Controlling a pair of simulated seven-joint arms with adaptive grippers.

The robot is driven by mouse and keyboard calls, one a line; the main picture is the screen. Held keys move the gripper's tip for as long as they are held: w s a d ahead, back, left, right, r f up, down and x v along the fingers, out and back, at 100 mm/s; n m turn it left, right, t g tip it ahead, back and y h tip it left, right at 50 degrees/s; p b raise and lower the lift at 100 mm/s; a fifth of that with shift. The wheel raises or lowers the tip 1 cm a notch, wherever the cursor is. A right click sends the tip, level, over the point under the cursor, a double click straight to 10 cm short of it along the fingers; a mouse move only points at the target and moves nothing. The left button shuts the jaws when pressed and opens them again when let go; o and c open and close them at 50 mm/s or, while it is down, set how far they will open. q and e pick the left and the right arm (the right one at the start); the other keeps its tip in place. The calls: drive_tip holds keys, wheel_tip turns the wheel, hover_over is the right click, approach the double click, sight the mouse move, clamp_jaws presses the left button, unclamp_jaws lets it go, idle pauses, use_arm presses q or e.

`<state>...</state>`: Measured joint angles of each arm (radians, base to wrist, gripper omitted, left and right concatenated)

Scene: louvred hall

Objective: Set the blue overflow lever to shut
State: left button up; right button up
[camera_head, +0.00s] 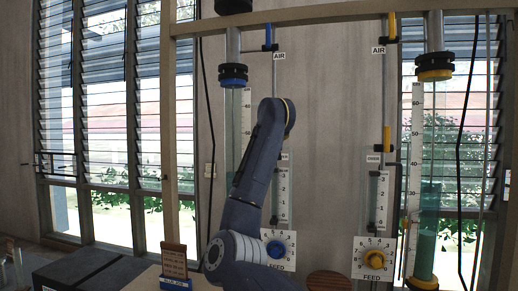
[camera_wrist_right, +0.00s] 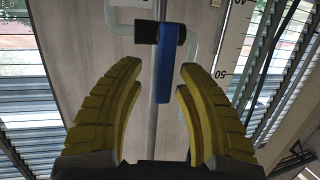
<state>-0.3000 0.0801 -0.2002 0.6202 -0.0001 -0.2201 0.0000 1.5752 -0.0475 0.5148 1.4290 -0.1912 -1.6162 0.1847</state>
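In the right wrist view a blue lever (camera_wrist_right: 166,62) runs from a black hub (camera_wrist_right: 147,32) on a thin pipe, its long side roughly along the pipe. My right gripper (camera_wrist_right: 161,78) is open, with yellow fingers on either side of the lever and a gap on each side. In the head view an arm of mine stands in front of the blue column's middle and hides that lever and the gripper. An upper blue lever (camera_head: 269,38) shows beside the AIR label (camera_head: 279,57). My left gripper is not in view.
The blue FEED dial (camera_head: 277,249) sits low behind the arm. To the right stand the yellow FEED dial (camera_head: 374,259), a yellow lever (camera_head: 386,139) and a tube with green liquid (camera_head: 428,237). A small sign (camera_head: 174,263) stands at the lower left.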

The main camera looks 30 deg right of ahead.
drive_tip(key=shift+a, duration=0.1)
drive_tip(key=f+v, duration=0.1)
drive_tip(key=v, duration=0.5)
drive_tip(key=shift+s+a+r, duration=0.15)
drive_tip(key=shift+a+r, duration=0.05)
drive_tip(key=shift+a, duration=0.4)
